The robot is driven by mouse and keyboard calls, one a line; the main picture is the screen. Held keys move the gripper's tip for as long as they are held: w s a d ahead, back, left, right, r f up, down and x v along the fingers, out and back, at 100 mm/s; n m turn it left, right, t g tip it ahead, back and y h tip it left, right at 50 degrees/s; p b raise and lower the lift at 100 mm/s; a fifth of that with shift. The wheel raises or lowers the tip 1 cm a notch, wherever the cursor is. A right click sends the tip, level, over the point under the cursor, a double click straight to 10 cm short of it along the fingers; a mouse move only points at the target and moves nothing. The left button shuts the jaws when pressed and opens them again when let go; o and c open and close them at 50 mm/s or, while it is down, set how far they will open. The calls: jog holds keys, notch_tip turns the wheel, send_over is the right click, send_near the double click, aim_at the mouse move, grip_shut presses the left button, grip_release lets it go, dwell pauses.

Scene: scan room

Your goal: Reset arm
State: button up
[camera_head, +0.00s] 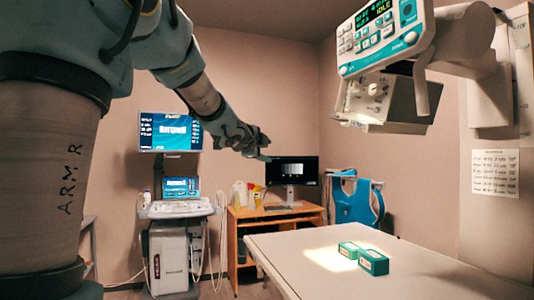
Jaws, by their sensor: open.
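My arm fills the upper left of the head view, bent at the elbow and reaching toward the middle. My gripper (262,152) hangs in the air in front of the back wall, well above the table height. Its jaws are small and dark in this view, and they appear empty. No object is near or touching it.
The scanner head (385,95) hangs above.

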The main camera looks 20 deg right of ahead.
jog(key=shift+s+a+f+n+y, duration=0.15)
jog(key=shift+a+f+n+y, duration=0.3)
jog(key=shift+f, duration=0.15)
jog(key=s+a+f+n+g+y, duration=0.25)
jog(key=a+f+n, duration=0.35)
jog(key=a+f, duration=0.35)
jog(key=s+a+f+n+g+y, duration=0.15)
jog(key=a+f+n+y, duration=0.25)
jog(key=a+f+n, duration=0.5)
jog(key=s+a+f+n+g+y, duration=0.1)
jog(key=s+a+f+n+g, duration=0.2)
jog(key=s+f, duration=0.5)
jog(key=s+a+f+n+g+y, duration=0.1)
jog(key=s+a+f+n+g, duration=0.2)
jog(key=s+a+f, duration=0.3)
jog(key=s+f+n, duration=0.1)
jog(key=s+f, duration=0.2)
jog(key=s, duration=0.4)
jog(key=shift+s+n+g, duration=0.25)
jog(key=shift+n+g, duration=0.05)
jog(key=shift+n, duration=0.05)
jog(key=shift+a+f, duration=0.1)
